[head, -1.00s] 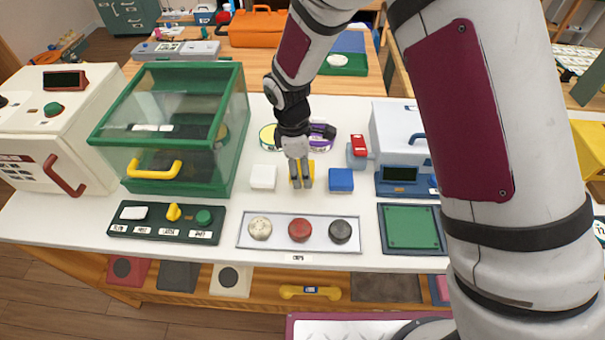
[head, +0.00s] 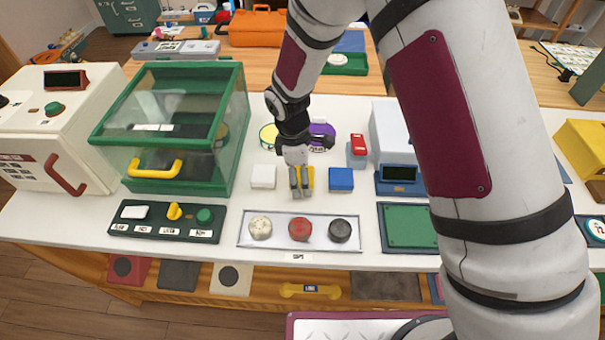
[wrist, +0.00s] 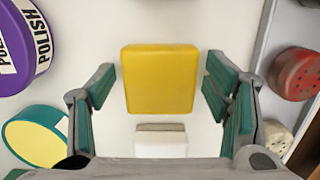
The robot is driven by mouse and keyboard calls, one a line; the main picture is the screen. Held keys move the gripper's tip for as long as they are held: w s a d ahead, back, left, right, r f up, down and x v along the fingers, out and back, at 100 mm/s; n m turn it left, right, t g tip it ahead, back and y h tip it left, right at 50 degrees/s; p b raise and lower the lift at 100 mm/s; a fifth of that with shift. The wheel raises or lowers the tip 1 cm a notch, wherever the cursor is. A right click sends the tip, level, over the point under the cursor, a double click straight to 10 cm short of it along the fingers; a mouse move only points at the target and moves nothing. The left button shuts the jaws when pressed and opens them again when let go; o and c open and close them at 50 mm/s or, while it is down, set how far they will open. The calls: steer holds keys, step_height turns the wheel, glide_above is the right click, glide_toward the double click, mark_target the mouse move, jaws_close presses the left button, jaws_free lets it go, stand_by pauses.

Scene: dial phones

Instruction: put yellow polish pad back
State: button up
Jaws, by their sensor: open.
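The yellow polish pad (wrist: 160,79) is a square block lying flat on the white table between a white block (head: 263,176) and a blue block (head: 341,179). In the head view the pad (head: 310,177) is partly hidden behind my gripper (head: 302,195). In the wrist view my gripper (wrist: 160,95) is open, with one finger on each side of the pad and gaps to both. A purple round container marked POLISH (wrist: 40,45) stands near it, and it also shows in the head view (head: 322,134).
A tray (head: 281,244) with white, red and black round caps lies in front. A yellow-and-teal round container (wrist: 35,135) stands behind the blocks. A green glass-sided box (head: 172,185) stands left; a blue-based device (head: 400,186) stands right.

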step_height(320, 180, up, 12)
steer(key=a, duration=0.1)
steer(key=s+d+r+m+t, duration=0.15)
steer(key=d+r+m, duration=0.25)
steer(key=d+r, duration=0.4)
steer(key=s+d+r+m+t, duration=0.1)
steer(key=s+d+r+m, duration=0.3)
steer(key=s, duration=0.3)
steer(key=s+d+r+m+t+y, duration=0.1)
steer(key=s+d+r+m, duration=0.3)
steer(key=s, duration=0.3)
steer(key=s+d+r+m+t, duration=0.1)
steer(key=s+d+r+m, duration=0.3)
steer(key=s, duration=0.3)
steer(key=shift+d+m+b, duration=0.45)
steer(key=shift+d+m, duration=0.2)
steer(key=shift+m, duration=0.15)
